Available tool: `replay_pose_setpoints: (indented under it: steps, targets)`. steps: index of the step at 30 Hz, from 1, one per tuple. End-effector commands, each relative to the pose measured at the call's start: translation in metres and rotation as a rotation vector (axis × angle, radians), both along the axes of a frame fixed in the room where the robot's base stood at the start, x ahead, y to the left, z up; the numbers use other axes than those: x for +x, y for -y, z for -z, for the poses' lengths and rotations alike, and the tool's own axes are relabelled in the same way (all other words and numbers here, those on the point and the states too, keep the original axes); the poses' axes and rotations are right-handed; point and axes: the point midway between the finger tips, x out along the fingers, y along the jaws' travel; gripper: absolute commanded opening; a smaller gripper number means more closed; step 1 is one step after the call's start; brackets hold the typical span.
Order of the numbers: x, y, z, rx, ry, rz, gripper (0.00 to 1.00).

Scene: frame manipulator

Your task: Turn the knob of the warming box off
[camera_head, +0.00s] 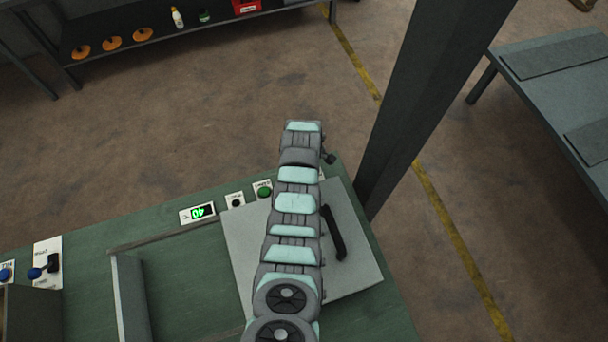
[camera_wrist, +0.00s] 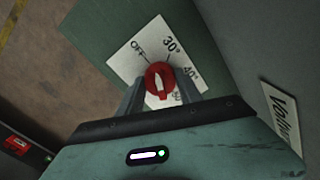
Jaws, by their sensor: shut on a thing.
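The red knob (camera_wrist: 160,82) sits on a white dial plate (camera_wrist: 128,62) marked OFF, 30°, 40° and a partly hidden label, in the wrist view. My gripper (camera_wrist: 160,92) has its two fingers on either side of the knob and is shut on it. The knob has a white stripe running nearly up and down in the picture; I cannot tell which end is its pointer. In the head view, the warming box's grey lid (camera_head: 362,276) with a black handle (camera_head: 333,233) lies partly under my arm. The knob is hidden there.
A green-lit display (camera_head: 198,213), a black button (camera_head: 236,202) and a green button (camera_head: 264,192) line the green bench (camera_head: 180,295). A dark post (camera_head: 425,100) stands right of my arm. Blue-knobbed controls (camera_head: 35,273) are at left. A shelf with orange items (camera_head: 112,43) stands behind.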

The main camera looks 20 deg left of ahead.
Motion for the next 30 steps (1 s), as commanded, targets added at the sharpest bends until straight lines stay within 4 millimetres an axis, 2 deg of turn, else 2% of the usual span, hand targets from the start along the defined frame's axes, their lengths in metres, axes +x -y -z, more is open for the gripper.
replay_pose_setpoints:
  steps: [6,15,30]
  targets:
    - [0.0001,0.0,0.0009,0.0,0.001,-0.184,0.01]
    - [-0.0006,-0.0001,0.0012,0.001,0.0,-0.362,0.01]
    - [-0.001,0.0,0.0021,0.0,-0.001,-0.443,0.02]
